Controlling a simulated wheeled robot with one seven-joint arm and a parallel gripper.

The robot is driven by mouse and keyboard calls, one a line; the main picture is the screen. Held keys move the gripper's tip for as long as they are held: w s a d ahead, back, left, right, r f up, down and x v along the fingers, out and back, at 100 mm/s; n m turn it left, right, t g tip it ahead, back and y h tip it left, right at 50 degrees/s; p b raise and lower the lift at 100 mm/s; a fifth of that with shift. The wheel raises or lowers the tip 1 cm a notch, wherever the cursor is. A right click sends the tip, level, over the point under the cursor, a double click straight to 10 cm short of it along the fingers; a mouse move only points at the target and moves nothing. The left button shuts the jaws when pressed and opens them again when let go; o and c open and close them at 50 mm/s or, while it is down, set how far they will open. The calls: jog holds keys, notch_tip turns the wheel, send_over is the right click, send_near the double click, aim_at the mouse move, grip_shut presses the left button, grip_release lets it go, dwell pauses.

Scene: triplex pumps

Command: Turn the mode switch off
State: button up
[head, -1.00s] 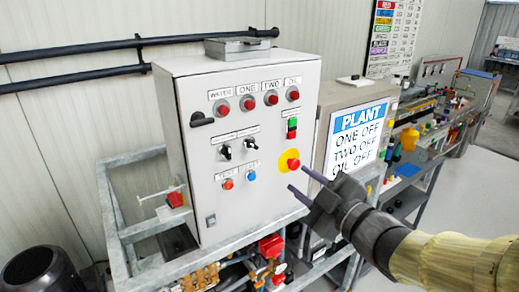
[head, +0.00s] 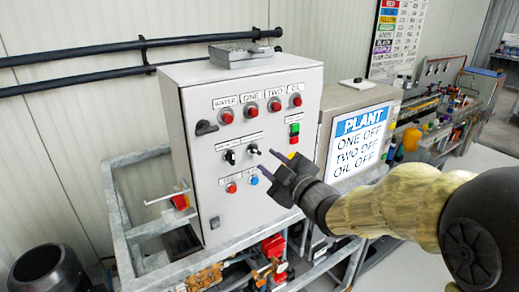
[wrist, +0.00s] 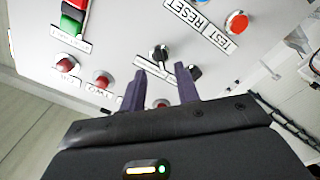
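Two black rotary switches sit side by side on the grey cabinet door: a left one (head: 230,157) and a right one (head: 254,148). Their labels are too small to read, so I cannot tell which is the mode switch. My gripper (head: 268,160) is open and empty, just right of the right switch in the head view. In the wrist view, which is turned around, the right switch (wrist: 158,53) lies just beyond and between my open fingertips (wrist: 160,71). The left switch (wrist: 194,72) shows beside the right-hand finger. Neither finger visibly touches a switch.
Red lamps (head: 250,110) line the door above, and a green and red button pair (head: 294,133) is to the right. Red (head: 231,187) and blue (head: 253,180) buttons lie below. A PLANT sign (head: 358,140) reads ONE OFF, TWO OFF, OIL OFF.

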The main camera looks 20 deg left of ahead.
aim_at(258, 152)
jog(key=p+x, duration=0.1)
jog(key=x, duration=0.4)
jog(key=shift+w+a+p, duration=0.1)
jog(key=shift+p, duration=0.2)
grip_shut()
